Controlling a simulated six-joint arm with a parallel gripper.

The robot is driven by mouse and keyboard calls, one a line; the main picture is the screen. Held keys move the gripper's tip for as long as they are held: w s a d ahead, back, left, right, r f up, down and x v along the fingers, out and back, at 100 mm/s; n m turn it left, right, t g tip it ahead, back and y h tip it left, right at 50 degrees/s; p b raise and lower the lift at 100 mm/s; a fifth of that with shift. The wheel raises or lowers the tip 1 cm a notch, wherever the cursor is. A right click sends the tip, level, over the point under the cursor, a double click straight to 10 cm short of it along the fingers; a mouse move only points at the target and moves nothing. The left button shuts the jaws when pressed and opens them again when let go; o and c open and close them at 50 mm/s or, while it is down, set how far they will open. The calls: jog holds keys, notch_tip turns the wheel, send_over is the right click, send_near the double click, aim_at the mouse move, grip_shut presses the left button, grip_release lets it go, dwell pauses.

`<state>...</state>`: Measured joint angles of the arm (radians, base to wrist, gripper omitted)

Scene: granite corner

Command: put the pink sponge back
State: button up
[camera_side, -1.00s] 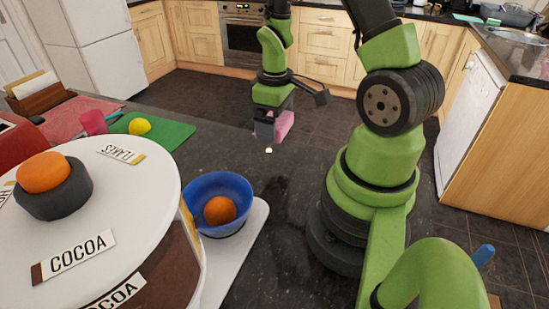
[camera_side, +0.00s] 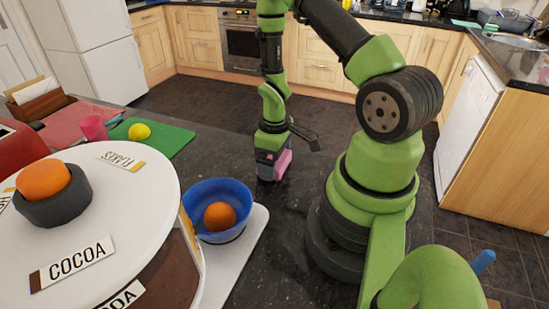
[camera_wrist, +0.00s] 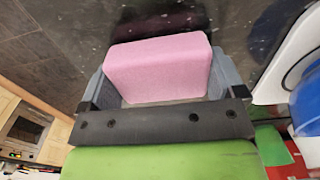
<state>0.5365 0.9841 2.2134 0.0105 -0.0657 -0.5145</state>
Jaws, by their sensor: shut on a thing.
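The pink sponge (camera_wrist: 158,68) is a rounded block between the grey fingers of my gripper (camera_wrist: 160,85) in the wrist view. In the side view my gripper (camera_side: 270,175) points down low over the dark granite counter (camera_side: 230,160), with the sponge (camera_side: 283,163) showing at its right side. The gripper is shut on the sponge. I cannot tell whether the sponge touches the counter. No holder for the sponge can be made out.
A blue bowl (camera_side: 232,193) holding an orange (camera_side: 219,216) stands on a white board (camera_side: 252,232), nearer the camera. A green mat (camera_side: 170,141) with a yellow ball (camera_side: 139,131) lies behind. Bare granite surrounds the gripper.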

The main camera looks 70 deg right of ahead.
jog(key=shift+f, duration=0.15)
jog(key=o, duration=0.7)
jog(key=a+r+m+t, duration=0.15)
jog(key=a+r, duration=0.25)
jog(key=r, duration=0.8)
jog(key=a+r+m+t, duration=0.1)
jog(key=a+r+t, duration=0.15)
jog(key=r, duration=0.95)
jog(key=s+a+r+m+t+y, duration=0.1)
jog(key=s+a+r+t+y, duration=0.1)
jog(key=s+a+r, duration=0.4)
jog(key=a+r+t, duration=0.1)
jog(key=a, duration=0.1)
jog(key=shift+s+a, duration=0.2)
jog(key=shift+a, duration=0.1)
jog(key=shift+m, duration=0.25)
